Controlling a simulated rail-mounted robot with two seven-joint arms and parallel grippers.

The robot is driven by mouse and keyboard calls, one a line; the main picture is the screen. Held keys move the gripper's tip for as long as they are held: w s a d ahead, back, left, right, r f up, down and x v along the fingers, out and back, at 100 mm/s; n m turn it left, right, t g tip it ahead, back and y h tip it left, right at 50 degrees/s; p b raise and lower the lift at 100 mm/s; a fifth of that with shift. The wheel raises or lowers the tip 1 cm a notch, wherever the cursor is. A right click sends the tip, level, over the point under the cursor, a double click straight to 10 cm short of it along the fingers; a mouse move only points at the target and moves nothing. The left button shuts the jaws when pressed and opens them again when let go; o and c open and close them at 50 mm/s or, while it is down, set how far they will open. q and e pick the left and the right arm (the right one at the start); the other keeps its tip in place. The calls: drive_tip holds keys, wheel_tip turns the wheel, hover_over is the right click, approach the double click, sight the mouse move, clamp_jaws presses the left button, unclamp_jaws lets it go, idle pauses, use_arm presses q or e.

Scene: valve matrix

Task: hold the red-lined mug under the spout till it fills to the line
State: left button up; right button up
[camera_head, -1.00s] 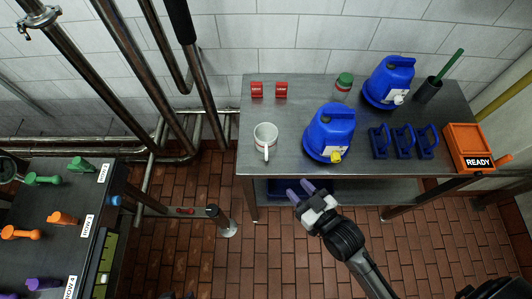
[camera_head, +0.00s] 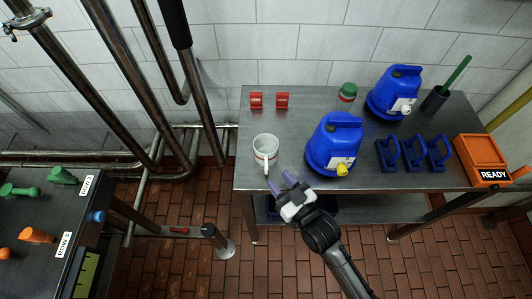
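The white mug with a red line (camera_head: 265,148) stands upright on the metal table near its left front edge, its handle towards me. The near blue jug (camera_head: 333,146) stands right of it with a yellow spout (camera_head: 342,169) low on its front. A second blue jug (camera_head: 394,92) with a white spout (camera_head: 403,105) stands at the back right. My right gripper (camera_head: 285,183) is open and empty, its purple fingers at the table's front edge, just in front of and right of the mug handle, apart from it. My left gripper is not in view.
Several blue clamp-like pieces (camera_head: 410,153) and an orange READY bin (camera_head: 481,158) are on the table's right. Two red blocks (camera_head: 269,101), a green-lidded jar (camera_head: 347,94) and a dark cup (camera_head: 435,98) stand at the back. Another bench (camera_head: 30,262) is at left.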

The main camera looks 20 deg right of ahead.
sight(261, 158)
drive_tip(key=shift+b+x, duration=0.7)
drive_tip(key=shift+x, duration=2)
drive_tip(key=shift+f, duration=0.15)
drive_tip(key=shift+d, duration=0.1)
clamp_jaws()
